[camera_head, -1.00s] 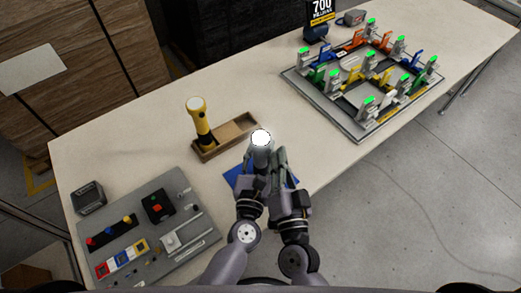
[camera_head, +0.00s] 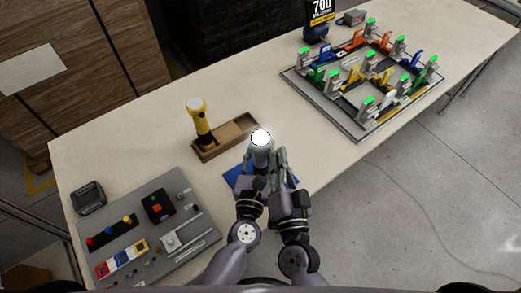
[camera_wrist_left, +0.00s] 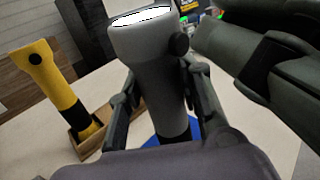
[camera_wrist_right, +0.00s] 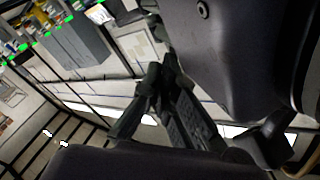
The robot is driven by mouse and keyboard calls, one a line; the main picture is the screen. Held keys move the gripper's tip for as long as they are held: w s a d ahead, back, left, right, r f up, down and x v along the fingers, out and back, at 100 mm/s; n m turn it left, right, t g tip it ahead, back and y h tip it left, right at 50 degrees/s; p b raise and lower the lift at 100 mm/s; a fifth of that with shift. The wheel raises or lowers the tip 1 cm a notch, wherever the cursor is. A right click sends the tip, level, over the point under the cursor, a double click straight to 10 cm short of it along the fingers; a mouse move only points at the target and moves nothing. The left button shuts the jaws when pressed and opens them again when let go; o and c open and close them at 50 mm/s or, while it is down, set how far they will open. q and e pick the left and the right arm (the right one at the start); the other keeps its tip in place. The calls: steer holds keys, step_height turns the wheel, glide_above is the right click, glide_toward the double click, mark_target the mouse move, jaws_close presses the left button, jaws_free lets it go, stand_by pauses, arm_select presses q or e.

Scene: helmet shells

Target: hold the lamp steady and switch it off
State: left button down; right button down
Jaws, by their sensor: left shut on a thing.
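The lamp is a grey flashlight (camera_head: 261,150) standing upright with its white lens lit on top; it also shows large in the left wrist view (camera_wrist_left: 148,50). A dark round button (camera_wrist_left: 180,43) sits on its side. My left gripper (camera_wrist_left: 163,100) is shut on the lamp's body, one finger on each side. My right gripper (camera_head: 279,156) is just right of the lamp, close to its head. In the right wrist view its fingertips (camera_wrist_right: 156,80) are together with nothing seen between them. The lamp is not visible in that view, so contact cannot be told.
A blue mat (camera_head: 233,176) lies beneath the lamp. A yellow-black flashlight (camera_head: 199,122) stands in a wooden tray (camera_head: 236,133) just left. A grey panel with controls (camera_head: 175,188) lies at front left. A frame with coloured clamps (camera_head: 354,130) lies at right.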

stand_by(0.3)
steer(key=shift+w+a, duration=0.25)
steer(key=shift+w, duration=0.15)
steer(key=shift+s, duration=0.15)
steer(key=shift+s+d, duration=0.25)
stand_by(0.3)
steer(key=s+d, duration=0.3)
steer(key=s, duration=0.2)
steer(key=shift+d, duration=0.3)
arm_select(q)
steer(key=c, duration=1.1)
jaws_free()
steer(key=shift+o, duration=0.2)
arm_select(e)
steer(key=shift+w, duration=0.1)
